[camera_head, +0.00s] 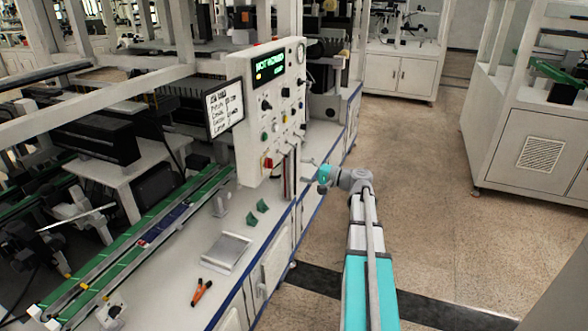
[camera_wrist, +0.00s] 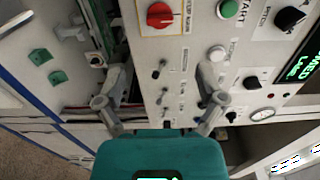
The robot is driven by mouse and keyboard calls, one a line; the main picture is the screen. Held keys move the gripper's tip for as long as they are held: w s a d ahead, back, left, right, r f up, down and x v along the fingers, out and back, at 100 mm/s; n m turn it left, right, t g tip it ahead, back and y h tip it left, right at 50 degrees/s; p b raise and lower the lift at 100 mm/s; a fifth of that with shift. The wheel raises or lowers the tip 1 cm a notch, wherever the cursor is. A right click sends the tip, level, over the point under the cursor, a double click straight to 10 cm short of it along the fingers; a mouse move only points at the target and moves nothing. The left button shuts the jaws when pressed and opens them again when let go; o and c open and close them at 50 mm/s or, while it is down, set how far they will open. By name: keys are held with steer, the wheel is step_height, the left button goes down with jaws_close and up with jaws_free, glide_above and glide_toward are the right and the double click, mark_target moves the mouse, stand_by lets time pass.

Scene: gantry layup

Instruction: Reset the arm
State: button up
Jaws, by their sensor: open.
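My gripper (camera_wrist: 158,108) shows in the wrist view with its two fingers spread wide apart and nothing between them. It faces a white control panel with a red rotary knob (camera_wrist: 160,14), a green button (camera_wrist: 229,8), black knobs and small toggle switches (camera_wrist: 163,88). In the head view my arm reaches forward from the bottom, and the gripper (camera_head: 308,167) is close to the lower right side of the control panel (camera_head: 273,110). Whether the fingers touch the panel cannot be told.
A white bench (camera_head: 185,290) holds green conveyor tracks (camera_head: 140,240), a grey plate (camera_head: 227,252), orange-handled pliers (camera_head: 201,291) and two small green blocks (camera_head: 256,212). A written sign (camera_head: 224,108) hangs beside the panel. Open floor (camera_head: 400,180) lies right of my arm, before a white cabinet (camera_head: 530,140).

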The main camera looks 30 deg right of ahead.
steer(key=shift+s+d, duration=0.35)
steer(key=shift+s, duration=0.05)
steer(key=shift+a, duration=0.15)
steer(key=s+a+f+n+g+h+p, duration=0.1)
steer(key=s+a+f+n+g, duration=0.2)
steer(key=a, duration=0.7)
steer(key=a+f+n+g+h+p, duration=0.15)
steer(key=a+f+g, duration=0.35)
steer(key=a, duration=0.5)
steer(key=s+a+f+n+g+h+p, duration=0.1)
steer(key=s+a+f+n+g+h, duration=0.1)
steer(key=s, duration=0.5)
steer(key=s+a+f+n+g+h+p, duration=0.2)
steer(key=s+a+f+n+g+h, duration=0.1)
steer(key=s+a+h, duration=0.3)
steer(key=shift+s+a+n+g, duration=0.35)
steer(key=shift+a+n+g, duration=0.25)
steer(key=shift+a, duration=0.45)
